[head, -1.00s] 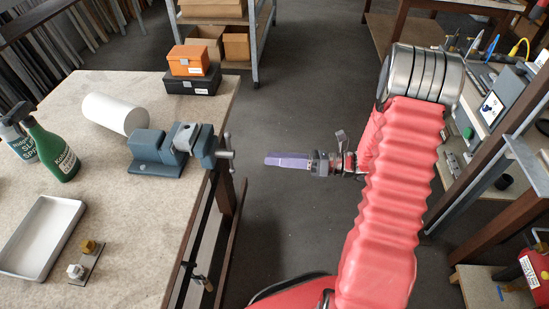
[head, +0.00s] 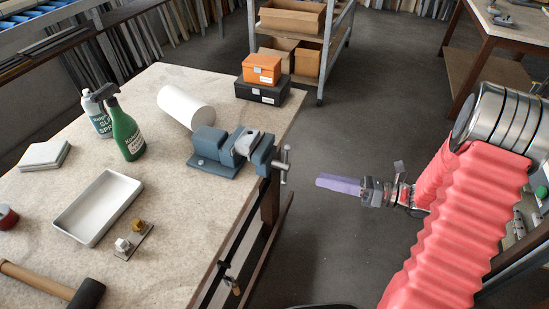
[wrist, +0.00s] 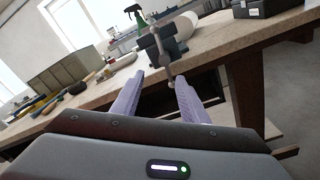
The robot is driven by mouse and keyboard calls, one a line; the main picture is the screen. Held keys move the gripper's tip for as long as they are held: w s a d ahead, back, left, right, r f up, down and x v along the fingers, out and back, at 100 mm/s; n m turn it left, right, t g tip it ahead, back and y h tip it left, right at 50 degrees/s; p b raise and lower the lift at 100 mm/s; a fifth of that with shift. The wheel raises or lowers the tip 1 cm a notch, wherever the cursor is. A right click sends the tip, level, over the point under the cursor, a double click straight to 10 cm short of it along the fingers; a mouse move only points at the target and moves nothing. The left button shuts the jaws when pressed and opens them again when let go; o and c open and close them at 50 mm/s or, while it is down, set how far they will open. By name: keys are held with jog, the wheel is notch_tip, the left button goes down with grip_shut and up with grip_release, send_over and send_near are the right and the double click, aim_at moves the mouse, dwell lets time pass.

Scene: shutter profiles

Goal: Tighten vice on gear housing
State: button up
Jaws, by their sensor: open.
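A blue-grey bench vice (head: 225,147) stands near the right edge of the bench, with a grey piece, perhaps the gear housing (head: 247,141), between its jaws. Whether the jaws press on it I cannot tell. The vice's T-handle (head: 284,163) sticks out past the bench edge. My gripper (head: 322,181), with purple fingers, is in the air to the right of the handle, apart from it and pointing toward the bench. In the wrist view my gripper (wrist: 154,92) is open and empty, with the vice (wrist: 160,45) and its handle (wrist: 163,55) ahead between the fingers.
Orange (head: 262,69) and black (head: 262,90) boxes sit behind the vice. Floor beside the bench is clear.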

jog(key=s+a+r+n+g+h, duration=0.4)
jog(key=s+a+n, duration=0.1)
jog(key=s+n, duration=0.25)
jog(key=s+a+r+n+g+h, duration=0.35)
jog(key=s+n, duration=0.25)
jog(key=n, duration=0.2)
jog(key=s+d+r+n+t+h, duration=0.2)
jog(key=r+n+t+h, duration=0.1)
jog(key=n, duration=0.4)
jog(key=s+d+r+n+t+h, duration=0.2)
jog(key=s+r+n+t+h, duration=0.1)
jog(key=r+n+h, duration=0.2)
jog(key=shift+s+d+r+n, duration=0.25)
jog(key=shift+r+n, duration=0.35)
jog(key=shift+n, duration=0.35)
jog(key=shift+h, duration=0.25)
jog(key=shift+c, duration=1.1)
